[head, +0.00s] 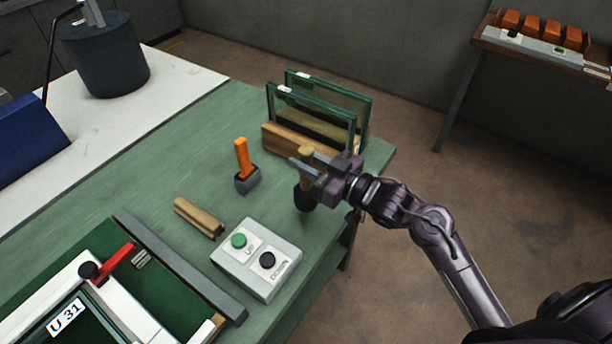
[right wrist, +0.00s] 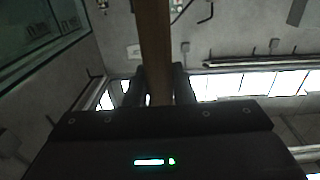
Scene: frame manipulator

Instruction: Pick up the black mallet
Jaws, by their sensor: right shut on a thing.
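The black mallet has a dark head (head: 304,197) hanging below and a wooden handle (head: 306,154) pointing up. My right gripper (head: 306,168) is shut on the handle, near the right edge of the green table. In the right wrist view the wooden handle (right wrist: 155,50) runs up between the two dark fingers (right wrist: 158,84). The mallet head is out of the right wrist view. Whether the head touches the table I cannot tell. My left gripper is not in view.
A wooden rack (head: 290,140) with glass panes stands just behind my right gripper. An orange-handled tool (head: 243,160), a wooden piece (head: 199,217) and a button box (head: 256,259) lie on the green table (head: 150,187). A frame fixture with a red lever (head: 118,259) is at front left.

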